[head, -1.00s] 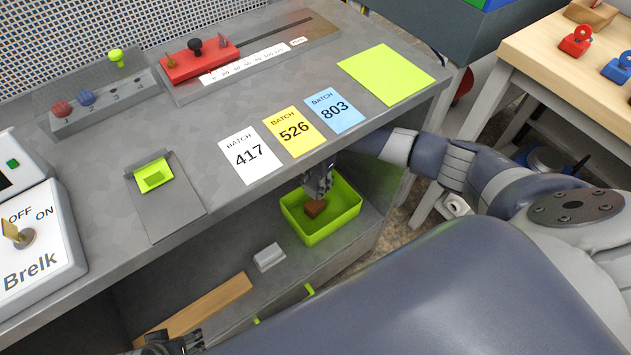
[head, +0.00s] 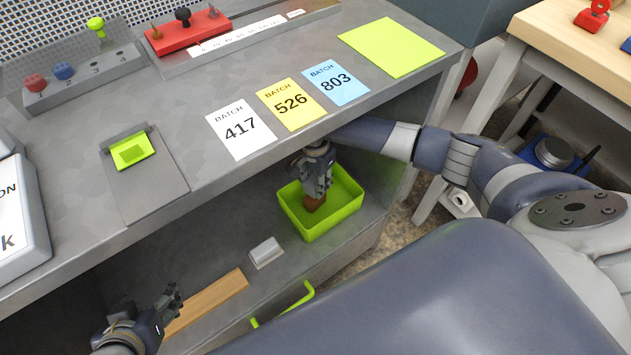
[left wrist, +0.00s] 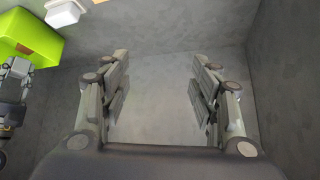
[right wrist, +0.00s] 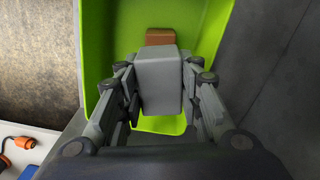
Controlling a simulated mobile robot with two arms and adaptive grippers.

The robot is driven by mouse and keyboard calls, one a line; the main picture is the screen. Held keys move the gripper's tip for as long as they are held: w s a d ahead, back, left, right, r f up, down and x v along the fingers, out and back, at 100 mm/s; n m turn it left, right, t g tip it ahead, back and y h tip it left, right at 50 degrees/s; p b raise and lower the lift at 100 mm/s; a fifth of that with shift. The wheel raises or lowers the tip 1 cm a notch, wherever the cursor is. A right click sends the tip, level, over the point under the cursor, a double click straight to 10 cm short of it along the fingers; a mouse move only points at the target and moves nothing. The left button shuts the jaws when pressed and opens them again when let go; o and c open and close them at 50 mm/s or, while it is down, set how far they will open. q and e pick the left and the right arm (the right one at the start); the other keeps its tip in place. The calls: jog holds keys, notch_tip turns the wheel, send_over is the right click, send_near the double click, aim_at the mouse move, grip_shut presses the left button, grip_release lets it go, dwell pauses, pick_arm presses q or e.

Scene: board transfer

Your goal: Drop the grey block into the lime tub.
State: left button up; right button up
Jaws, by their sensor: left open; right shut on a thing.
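My right gripper (head: 317,190) is shut on the grey block (right wrist: 158,80), which shows between its fingers in the right wrist view. In the head view the fingers mostly hide this block. The gripper hangs over the lime tub (head: 345,218), pointing down; the tub's green walls (right wrist: 93,40) surround the block in the right wrist view. A brown block (right wrist: 160,36) lies in the tub, beyond the grey block. My left gripper (head: 172,303) is open and empty at lower left, by the lower shelf.
The tub stands on a shelf under the grey bench top (head: 205,75). A pale grey-white piece (head: 266,252) and a wooden strip (head: 210,300) lie left of it. A lime handle (head: 290,303) is at the shelf's front. Batch cards (head: 290,103) lie on the bench top.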

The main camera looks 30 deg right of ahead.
aim_at(315, 180)
jog(key=shift+f+b, duration=0.65)
jog(key=shift+b, duration=0.2)
pick_arm(q)
jog(key=w+d+r+t+h, duration=0.1)
jog(key=w+d+r+t, duration=0.2)
jog(key=w+r+t, duration=0.2)
jog(key=shift+w+r+h, duration=0.3)
jog(key=shift+w+r, duration=0.8)
jog(key=shift+r, duration=0.1)
pick_arm(e)
jog(key=o, duration=1.2)
jog(key=shift+r, duration=0.1)
notch_tip(315, 180, up, 12)
jog(key=shift+f, duration=0.1)
